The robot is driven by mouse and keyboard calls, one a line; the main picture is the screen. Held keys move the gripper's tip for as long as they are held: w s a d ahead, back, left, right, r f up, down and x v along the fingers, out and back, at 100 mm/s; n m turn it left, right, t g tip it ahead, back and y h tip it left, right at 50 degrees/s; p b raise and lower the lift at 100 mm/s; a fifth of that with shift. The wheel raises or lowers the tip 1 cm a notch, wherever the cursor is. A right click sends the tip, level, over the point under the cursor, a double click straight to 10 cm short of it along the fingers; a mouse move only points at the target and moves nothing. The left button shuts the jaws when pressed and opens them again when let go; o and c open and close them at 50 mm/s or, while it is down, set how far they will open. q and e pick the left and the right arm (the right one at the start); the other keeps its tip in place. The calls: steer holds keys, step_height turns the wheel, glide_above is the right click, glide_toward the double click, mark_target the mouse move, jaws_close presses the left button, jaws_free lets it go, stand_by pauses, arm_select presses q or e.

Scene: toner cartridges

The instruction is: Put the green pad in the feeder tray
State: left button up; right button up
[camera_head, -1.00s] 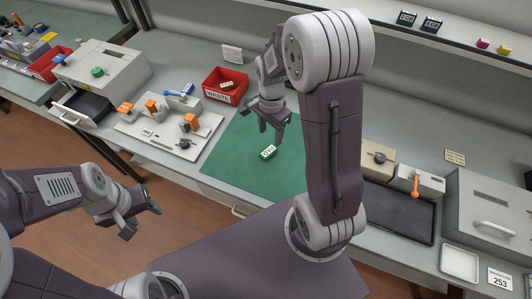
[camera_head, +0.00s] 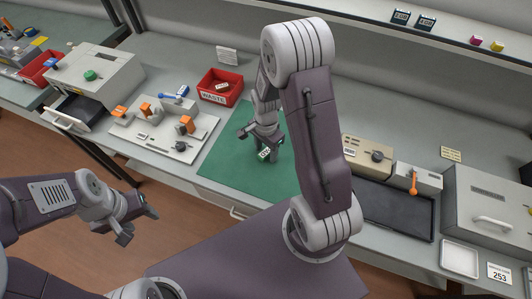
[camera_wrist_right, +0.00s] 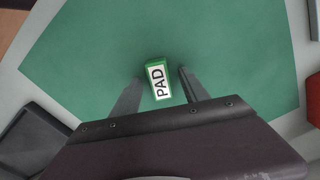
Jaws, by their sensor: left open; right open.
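The green pad (camera_head: 264,155), a small green block with a white label, lies on the green mat (camera_head: 222,170). In the right wrist view the pad (camera_wrist_right: 158,80) shows its "PAD" label between the fingertips. My right gripper (camera_head: 263,146) is open just above and around it, with gaps on both sides; I cannot tell whether it touches. The right gripper also shows in the wrist view (camera_wrist_right: 161,76). My left gripper (camera_head: 141,226) is open and empty, off the bench front at the left. A dark flat tray (camera_head: 395,212) lies at the right; I cannot tell whether it is the feeder tray.
A red waste bin (camera_head: 220,88) stands behind the mat. A pale board (camera_head: 160,142) with orange clamps is to its left. A box with an orange lever (camera_head: 414,178) stands behind the dark tray. A small white tray (camera_head: 460,258) is at the right.

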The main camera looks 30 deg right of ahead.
mark_target(268, 154)
steer(key=shift+r, duration=0.1)
jaws_close()
steer(key=shift+r, duration=0.5)
steer(key=r, duration=0.2)
steer(key=s+r, duration=0.1)
steer(key=r, duration=0.1)
steer(key=shift+d, duration=0.1)
steer(key=s+d+r, duration=0.1)
steer(key=s+r, duration=0.5)
steer(key=s, duration=0.4)
steer(key=shift+s+d+p, duration=0.2)
steer(key=shift+s+p, duration=0.2)
steer(key=shift+p, duration=0.05)
